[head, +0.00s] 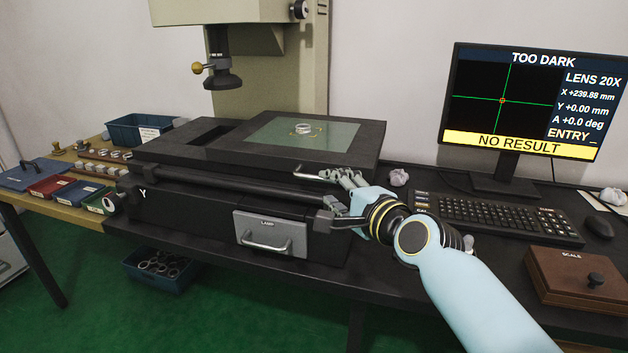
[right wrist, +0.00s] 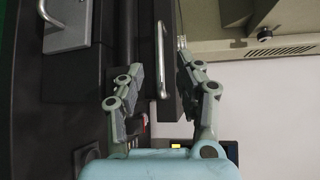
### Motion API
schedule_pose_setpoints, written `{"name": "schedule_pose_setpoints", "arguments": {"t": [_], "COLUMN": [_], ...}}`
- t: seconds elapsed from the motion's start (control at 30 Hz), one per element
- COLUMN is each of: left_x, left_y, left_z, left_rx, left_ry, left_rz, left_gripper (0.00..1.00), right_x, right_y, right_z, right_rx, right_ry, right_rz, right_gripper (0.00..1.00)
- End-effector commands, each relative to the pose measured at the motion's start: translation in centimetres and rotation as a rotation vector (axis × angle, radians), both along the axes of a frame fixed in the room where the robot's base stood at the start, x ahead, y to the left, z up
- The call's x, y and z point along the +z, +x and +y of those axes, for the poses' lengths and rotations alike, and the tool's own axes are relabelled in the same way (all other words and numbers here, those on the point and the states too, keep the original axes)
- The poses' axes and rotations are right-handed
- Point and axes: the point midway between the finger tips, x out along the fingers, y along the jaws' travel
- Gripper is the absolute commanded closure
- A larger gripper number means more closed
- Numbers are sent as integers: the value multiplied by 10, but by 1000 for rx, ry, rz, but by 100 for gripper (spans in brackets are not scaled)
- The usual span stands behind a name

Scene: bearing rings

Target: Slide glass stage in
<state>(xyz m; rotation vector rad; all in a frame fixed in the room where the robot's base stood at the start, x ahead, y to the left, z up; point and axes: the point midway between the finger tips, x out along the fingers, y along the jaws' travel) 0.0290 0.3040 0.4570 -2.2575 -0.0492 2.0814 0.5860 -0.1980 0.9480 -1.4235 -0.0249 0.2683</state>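The glass stage (head: 335,134) is a greenish pane in a dark frame, to the right of the lens (head: 222,80) on the measuring machine. A shiny ring (head: 303,128) lies on the glass. A metal bar handle (head: 318,178) is on the stage's front side; it also shows in the right wrist view (right wrist: 160,58). My right gripper (head: 334,199) is at the handle. In the right wrist view its fingers (right wrist: 160,75) stand apart on either side of the bar, with gaps visible. My left gripper is not in view.
The monitor (head: 520,100) reads TOO DARK, NO RESULT and X +239.88 mm. Below the stage is a closed LAMP drawer (head: 270,232). A keyboard (head: 490,217) and a wooden SCALE box (head: 580,280) are at right. Bins and trays (head: 62,187) stand at left.

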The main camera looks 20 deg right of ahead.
Motion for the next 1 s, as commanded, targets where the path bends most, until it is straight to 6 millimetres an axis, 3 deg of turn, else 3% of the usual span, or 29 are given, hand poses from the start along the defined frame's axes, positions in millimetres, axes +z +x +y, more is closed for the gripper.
{"name": "schedule_pose_setpoints", "arguments": {"t": [0.2,0.4,0.8,1.0], "left_x": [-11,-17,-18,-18], "left_y": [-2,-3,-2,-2], "left_z": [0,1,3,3], "left_rx": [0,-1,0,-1], "left_ry": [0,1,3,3], "left_rz": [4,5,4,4], "left_gripper": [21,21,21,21], "right_x": [-9,-13,-13,-13], "right_y": [45,72,80,80], "right_z": [9,15,16,16], "right_rx": [0,-2,-1,-1], "right_ry": [-1,-2,-4,-4], "right_rz": [1,1,2,2], "right_gripper": [65,65,65,91]}}
